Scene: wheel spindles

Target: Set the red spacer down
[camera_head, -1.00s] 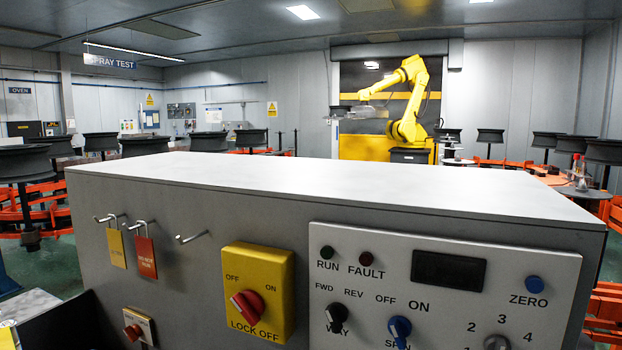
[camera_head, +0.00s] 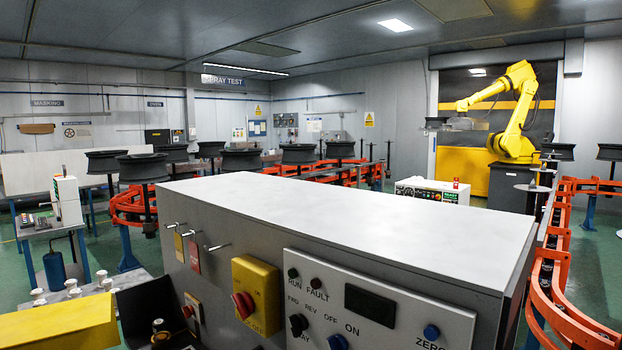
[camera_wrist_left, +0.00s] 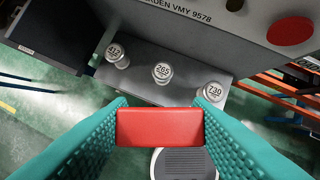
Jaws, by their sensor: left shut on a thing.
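In the left wrist view, the red spacer (camera_wrist_left: 160,127) is a red block held between the two teal ribbed fingers of my left gripper (camera_wrist_left: 160,126). The gripper is shut on it, above the floor and in front of a grey shelf (camera_wrist_left: 143,90). Three silvery round pieces stand on that shelf, marked 412 (camera_wrist_left: 117,56), 265 (camera_wrist_left: 162,73) and what looks like 730 (camera_wrist_left: 212,92). Neither gripper shows in the head view.
A grey control cabinet (camera_head: 340,210) fills the middle of the head view. A black open bin (camera_head: 150,305) and a yellow box (camera_head: 60,325) are at lower left. Orange rails (camera_head: 550,270) run at right. A round ribbed disc (camera_wrist_left: 184,164) is below the spacer.

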